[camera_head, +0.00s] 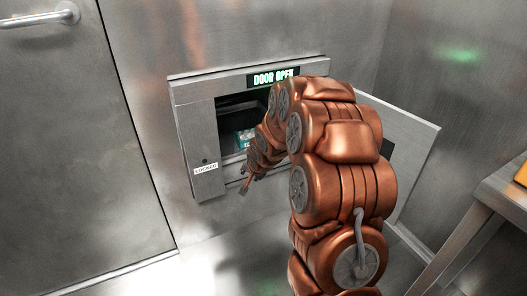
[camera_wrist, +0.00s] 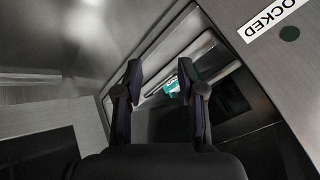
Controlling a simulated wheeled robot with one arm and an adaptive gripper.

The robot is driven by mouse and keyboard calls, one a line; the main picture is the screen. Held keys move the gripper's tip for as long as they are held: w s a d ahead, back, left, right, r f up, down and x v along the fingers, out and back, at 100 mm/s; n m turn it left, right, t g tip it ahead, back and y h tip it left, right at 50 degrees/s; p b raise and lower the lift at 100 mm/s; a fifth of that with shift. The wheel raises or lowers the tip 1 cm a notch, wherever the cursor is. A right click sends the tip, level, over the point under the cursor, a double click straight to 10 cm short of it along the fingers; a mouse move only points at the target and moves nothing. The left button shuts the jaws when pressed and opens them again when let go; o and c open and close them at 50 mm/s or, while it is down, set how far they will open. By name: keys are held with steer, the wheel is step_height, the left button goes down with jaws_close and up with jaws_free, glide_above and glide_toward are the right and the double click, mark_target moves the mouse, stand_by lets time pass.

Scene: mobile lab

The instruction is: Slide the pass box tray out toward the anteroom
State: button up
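The pass box (camera_head: 185,130) is set in the metal wall, and its door (camera_head: 412,135) is swung open to the right. Inside the opening, a pale metal edge of what looks like the tray (camera_wrist: 203,49) shows in the wrist view. A small teal-and-white item (camera_head: 246,138) sits inside; it also shows between my fingers in the wrist view (camera_wrist: 172,86). My gripper (camera_wrist: 160,72) is open at the front of the opening, its two dark fingers apart with nothing held. In the head view my arm hides much of the opening and tray.
A lit sign (camera_head: 273,78) reads DOOR OPEN above the opening. A LOCKED label (camera_head: 205,169) is on the frame's left side. A closed metal door (camera_head: 75,130) is at left. A metal table (camera_head: 500,195) stands at right, with a yellow object at the picture's edge.

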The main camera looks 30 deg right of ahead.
steer(key=shift+w+d+f+m+t+b, duration=0.15)
steer(key=shift+w+d+f+m+t, duration=1.3)
steer(key=shift+w+d, duration=1.35)
steer(key=shift+w+d+f+m+t+b, duration=0.2)
steer(key=shift+w+d+f+m+t, duration=1.25)
steer(key=shift+w+d, duration=1.25)
steer(key=shift+w+d+f+m+t+b, duration=0.15)
steer(key=shift+w+d+f+m+t, duration=1.3)
steer(key=shift+w+d, duration=1.35)
steer(key=shift+w+a, duration=0.2)
steer(key=shift+w, duration=0.7)
jaws_close()
